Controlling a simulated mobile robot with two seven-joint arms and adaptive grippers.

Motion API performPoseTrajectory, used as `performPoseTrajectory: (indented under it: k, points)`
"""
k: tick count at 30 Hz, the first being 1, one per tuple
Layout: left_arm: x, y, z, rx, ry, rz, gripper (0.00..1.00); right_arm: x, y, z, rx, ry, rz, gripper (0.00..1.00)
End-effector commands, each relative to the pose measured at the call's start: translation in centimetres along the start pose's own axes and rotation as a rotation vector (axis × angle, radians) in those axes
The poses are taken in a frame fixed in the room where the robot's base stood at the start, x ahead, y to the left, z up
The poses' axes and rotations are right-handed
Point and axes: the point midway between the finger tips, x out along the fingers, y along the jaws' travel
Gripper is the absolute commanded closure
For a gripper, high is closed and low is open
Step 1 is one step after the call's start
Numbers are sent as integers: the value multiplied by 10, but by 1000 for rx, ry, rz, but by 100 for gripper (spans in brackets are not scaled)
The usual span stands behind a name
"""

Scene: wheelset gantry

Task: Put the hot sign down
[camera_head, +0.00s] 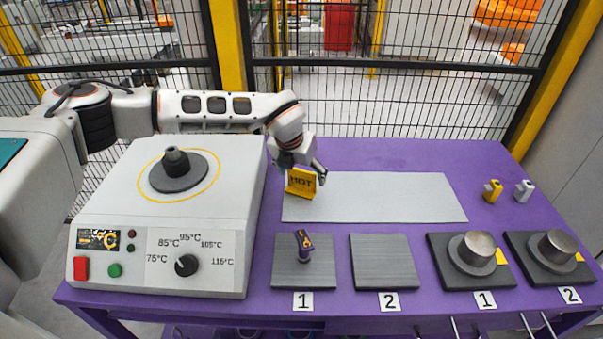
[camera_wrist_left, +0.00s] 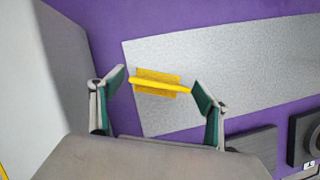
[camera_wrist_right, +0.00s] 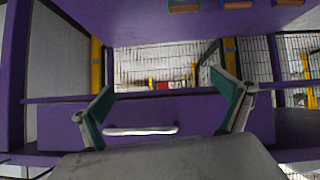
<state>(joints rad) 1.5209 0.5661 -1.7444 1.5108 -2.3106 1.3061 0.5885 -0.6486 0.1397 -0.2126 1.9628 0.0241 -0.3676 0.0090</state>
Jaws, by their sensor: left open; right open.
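The yellow hot sign (camera_head: 301,182) stands upright at the left end of the grey metal plate (camera_head: 390,197) on the purple table. It also shows in the left wrist view (camera_wrist_left: 160,83), seen from above, on the plate's corner area. My left gripper (camera_head: 308,172) is just above and around the sign. In the left wrist view my left gripper (camera_wrist_left: 158,88) has its fingers wide apart, one at each side of the sign, with gaps visible. My right gripper (camera_wrist_right: 166,112) is open and empty in the right wrist view, in front of a purple drawer front with a pale handle (camera_wrist_right: 140,131).
A white heater (camera_head: 170,215) with dial and buttons stands at the left. Grey pads (camera_head: 385,262) and dark bases with metal cylinders (camera_head: 477,248) line the front. A small yellow item (camera_head: 492,190) and a grey one (camera_head: 524,190) stand at right. Wire fencing is behind.

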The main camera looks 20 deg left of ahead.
Motion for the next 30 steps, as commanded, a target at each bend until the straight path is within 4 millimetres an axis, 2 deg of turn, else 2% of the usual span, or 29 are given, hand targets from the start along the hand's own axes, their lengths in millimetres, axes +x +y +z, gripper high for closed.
performPoseTrajectory:
  k: [5,15,21,30]
  points:
    - [-13,0,2,1,-2,-1,25,-1,0,-2,0,1,0,0]
    - [-80,0,2,1,-4,-1,25,-1,0,-2,0,0,0,0]
    - [-110,0,2,1,-3,0,25,-1,0,-1,0,0,0,0]
    - [-123,-1,1,2,0,-1,25,0,0,-1,0,0,0,0]
